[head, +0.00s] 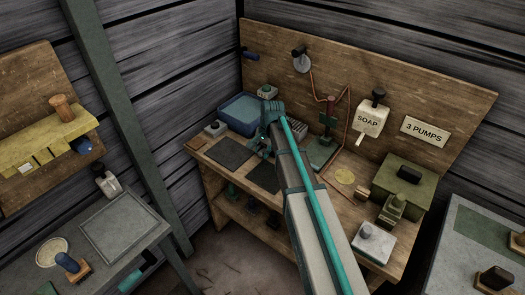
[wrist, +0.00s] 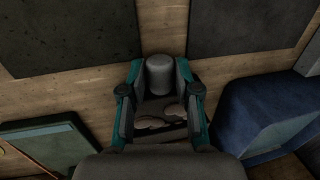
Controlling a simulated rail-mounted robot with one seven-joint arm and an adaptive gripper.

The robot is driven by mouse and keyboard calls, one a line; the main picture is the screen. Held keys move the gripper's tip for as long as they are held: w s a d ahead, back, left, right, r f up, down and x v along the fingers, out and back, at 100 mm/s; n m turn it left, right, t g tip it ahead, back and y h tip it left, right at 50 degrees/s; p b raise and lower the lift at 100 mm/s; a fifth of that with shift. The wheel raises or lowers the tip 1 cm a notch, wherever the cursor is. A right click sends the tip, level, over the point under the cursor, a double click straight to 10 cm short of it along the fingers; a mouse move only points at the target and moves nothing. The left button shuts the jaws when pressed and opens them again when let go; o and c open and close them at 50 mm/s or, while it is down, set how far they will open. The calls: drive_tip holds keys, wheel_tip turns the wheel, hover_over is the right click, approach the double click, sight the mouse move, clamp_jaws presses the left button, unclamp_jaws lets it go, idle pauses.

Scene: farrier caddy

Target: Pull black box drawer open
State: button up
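My gripper (wrist: 160,75) reaches down to the workbench, beside the blue tub. In the head view my gripper (head: 266,147) is small and partly covered by my arm. In the wrist view its teal and black fingers close in on both sides of a dark grey, rounded knob (wrist: 160,76) and appear to touch it. Below the knob, between the fingers, a dark recess with pale curved shapes (wrist: 160,122) shows. I take this to be part of the black box; its body is mostly hidden, and how far its drawer is out cannot be told.
The blue tub (head: 240,112) stands close by the gripper; it also shows in the wrist view (wrist: 265,115). Two flat dark mats (head: 231,153) lie towards the bench front. A green stand (head: 324,150) is to the right. A soap dispenser (head: 370,118) hangs on the backboard.

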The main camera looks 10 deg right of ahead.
clamp_jaws()
drive_tip(key=s+a, duration=0.2)
drive_tip(key=shift+s+a, duration=0.25)
drive_tip(key=shift+a, duration=0.1)
drive_tip(key=o, duration=0.6)
unclamp_jaws()
drive_tip(key=shift+r, duration=0.15)
drive_tip(key=shift+r, duration=0.25)
drive_tip(key=r, duration=0.3)
drive_tip(key=s+d+r, duration=0.1)
drive_tip(key=r, duration=0.7)
drive_tip(key=shift+s+d, duration=0.3)
drive_tip(key=shift+s, duration=0.05)
